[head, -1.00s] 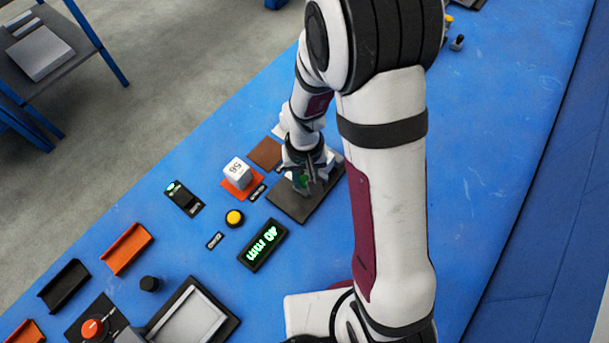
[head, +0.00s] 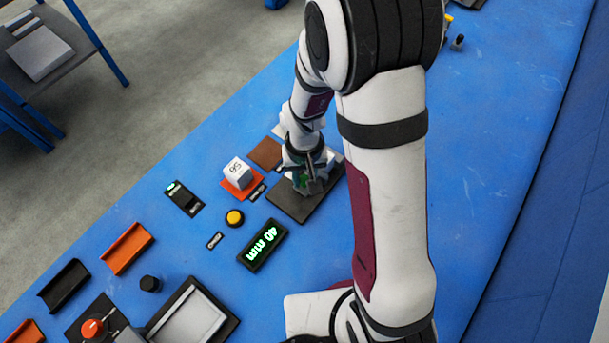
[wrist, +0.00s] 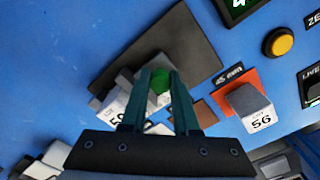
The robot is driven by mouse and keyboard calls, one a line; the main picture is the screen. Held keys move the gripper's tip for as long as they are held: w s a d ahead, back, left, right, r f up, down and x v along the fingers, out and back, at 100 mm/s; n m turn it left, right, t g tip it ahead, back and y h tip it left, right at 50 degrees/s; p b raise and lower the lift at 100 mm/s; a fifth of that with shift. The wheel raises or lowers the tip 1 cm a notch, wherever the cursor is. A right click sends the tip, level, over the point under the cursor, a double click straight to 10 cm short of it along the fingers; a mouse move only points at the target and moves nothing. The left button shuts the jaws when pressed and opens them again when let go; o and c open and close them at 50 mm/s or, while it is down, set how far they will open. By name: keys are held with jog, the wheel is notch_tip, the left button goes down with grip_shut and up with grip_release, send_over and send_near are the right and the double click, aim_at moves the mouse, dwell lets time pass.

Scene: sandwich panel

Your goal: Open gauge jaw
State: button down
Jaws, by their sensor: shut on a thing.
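The gauge stands on a dark base plate (head: 292,207), which also shows in the wrist view (wrist: 205,45). My gripper (wrist: 166,80) is over the gauge, its teal fingers shut on a green knob (wrist: 160,79). In the head view my gripper (head: 310,180) hides most of the gauge. A pale grey jaw part (wrist: 125,80) and a white numbered block (wrist: 115,106) show beside the left finger; whether they touch is unclear. The gauge display (head: 263,245) glows green and appears to read 40 mm.
A white cube marked 56 (head: 238,172) sits on an orange pad (head: 243,190) left of the gauge. A brown pad (head: 265,153) lies behind it. A yellow button (head: 235,218) and a black switch (head: 183,198) are nearby. The blue table to the right of the gauge looks clear.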

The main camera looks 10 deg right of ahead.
jog(key=shift+s+a, duration=1.3)
jog(key=shift+a, duration=0.05)
jog(key=c, duration=0.9)
grip_release()
jog(key=shift+c, duration=0.2)
notch_tip(320, 180, up, 16)
jog(key=s+d+r+m+y, duration=0.1)
jog(key=s+d+m, duration=0.1)
jog(key=s, duration=0.5)
jog(key=s+d+r+m, duration=0.2)
jog(key=s+d+m, duration=0.1)
jog(key=s, duration=0.5)
jog(key=shift+m+y, duration=0.3)
jog(key=shift+y, duration=0.1)
